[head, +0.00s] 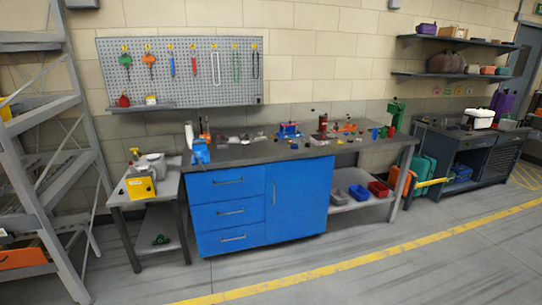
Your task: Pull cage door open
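I cannot make out a cage door in the head view. A blue cabinet (228,213) under the workbench has drawers on the left and a closed door with a vertical handle (274,194) on the right. A dark door-like panel (522,62) stands at the far right, partly cut off by the picture edge. Neither of my grippers is in view.
A grey metal rack (75,140) stands at the left. A small side table (170,189) holds a yellow box (140,186). The workbench top (250,152) carries tools. A second bench (463,131) is at right. The floor in front is clear, with a yellow line (345,265).

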